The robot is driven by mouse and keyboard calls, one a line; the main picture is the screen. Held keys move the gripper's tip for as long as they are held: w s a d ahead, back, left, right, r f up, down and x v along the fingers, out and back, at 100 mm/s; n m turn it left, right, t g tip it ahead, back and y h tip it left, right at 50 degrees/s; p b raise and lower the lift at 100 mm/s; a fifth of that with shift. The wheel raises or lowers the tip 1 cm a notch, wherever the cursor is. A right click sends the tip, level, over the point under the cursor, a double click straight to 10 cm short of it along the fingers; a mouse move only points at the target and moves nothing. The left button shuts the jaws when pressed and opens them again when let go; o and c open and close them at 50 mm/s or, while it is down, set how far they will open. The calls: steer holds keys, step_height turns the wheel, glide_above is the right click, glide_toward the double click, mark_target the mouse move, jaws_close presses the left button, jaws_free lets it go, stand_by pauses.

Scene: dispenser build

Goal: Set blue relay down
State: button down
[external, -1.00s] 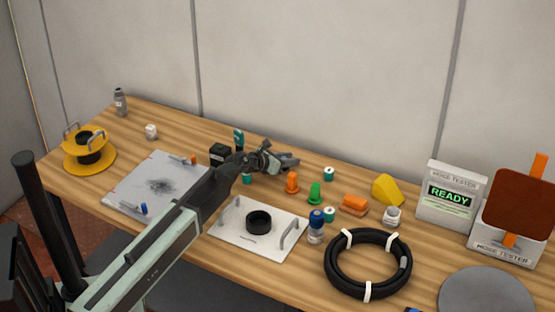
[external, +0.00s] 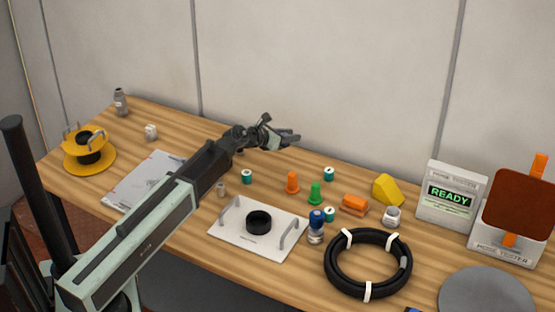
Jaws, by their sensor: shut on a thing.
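My gripper (external: 291,137) is at the end of the outstretched arm, above the back part of the wooden workbench (external: 185,128). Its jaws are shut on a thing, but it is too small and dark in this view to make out. I cannot pick out the blue relay for certain. A blue-topped bottle (external: 316,226) stands right of the white plate with two handles (external: 232,237), well away from my gripper.
A black hose coil (external: 332,284), yellow block (external: 387,189) and hose tester (external: 450,196) are to the right. A grey sheet (external: 140,182) lies left, partly behind my arm.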

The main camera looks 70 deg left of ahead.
steer(key=s+a+r+p, duration=0.2)
steer(key=s+a, duration=1)
steer(key=a, duration=0.2)
steer(key=b, duration=0.2)
glide_above(205, 138)
steer(key=f, duration=0.2)
step_height(205, 138, down, 10)
steer(key=b, duration=1)
steer(key=shift+f, duration=0.1)
steer(key=shift+r, duration=0.2)
steer(key=shift+f, duration=0.15)
steer(key=c, duration=1.1)
jaws_free()
steer(key=shift+c, duration=0.2)
